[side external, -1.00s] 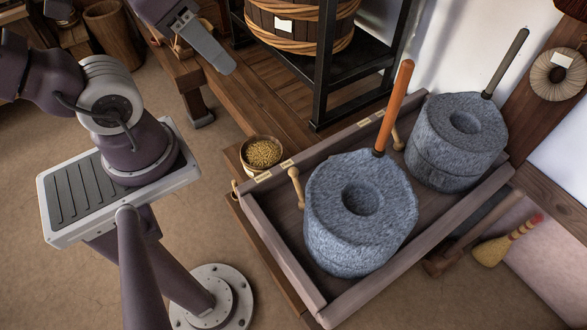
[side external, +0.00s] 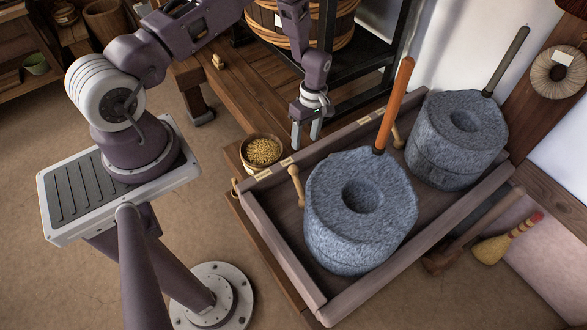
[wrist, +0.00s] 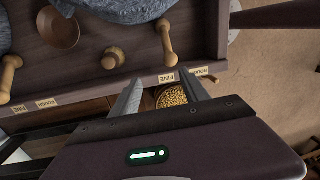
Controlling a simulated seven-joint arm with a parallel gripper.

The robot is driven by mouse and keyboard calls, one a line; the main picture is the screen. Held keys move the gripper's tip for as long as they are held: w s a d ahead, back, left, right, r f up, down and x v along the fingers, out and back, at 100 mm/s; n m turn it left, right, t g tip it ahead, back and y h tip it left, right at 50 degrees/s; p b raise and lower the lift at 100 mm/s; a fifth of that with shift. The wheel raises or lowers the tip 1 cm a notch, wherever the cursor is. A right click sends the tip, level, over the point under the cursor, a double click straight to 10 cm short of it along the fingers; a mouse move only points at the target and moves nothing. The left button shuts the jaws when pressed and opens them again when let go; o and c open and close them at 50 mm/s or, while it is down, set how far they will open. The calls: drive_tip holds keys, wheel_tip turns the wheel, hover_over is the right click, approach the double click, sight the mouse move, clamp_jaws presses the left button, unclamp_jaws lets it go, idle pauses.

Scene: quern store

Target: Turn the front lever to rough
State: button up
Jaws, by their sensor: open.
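The front lever (side external: 296,186) is a light wooden peg with a round knob, beside the nearer grey quern (side external: 345,235). It also shows in the wrist view (wrist: 166,42), its knob end pointing toward the FINE label (wrist: 166,78). The ROUGH label (wrist: 198,72) is just right of that one on the tray edge. My gripper (side external: 305,140) points down near the tray's back-left edge, above and right of the lever in the side view. Its two fingers are apart and empty, and in the wrist view the gripper (wrist: 160,76) stands short of the lever, not touching it.
A second lever (side external: 397,137) with its own labels stands by the far quern (side external: 458,135). A bowl of grain (side external: 263,152) sits outside the tray (side external: 274,245), close to my gripper. An orange upright handle (side external: 394,105) rises from the nearer quern. A black rack (side external: 322,65) stands behind.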

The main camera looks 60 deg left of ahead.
sight(294, 166)
drive_tip(key=shift+n+g, duration=0.3)
drive_tip(key=shift+n, duration=0.4)
drive_tip(key=s+f, duration=0.1)
drive_tip(key=f, duration=0.3)
drive_tip(key=s+f, duration=0.2)
drive_tip(key=f, duration=0.2)
drive_tip(key=s+f, duration=0.1)
drive_tip(key=f, duration=0.4)
drive_tip(key=shift+s+f, duration=0.1)
drive_tip(key=shift+s, duration=0.05)
clamp_jaws()
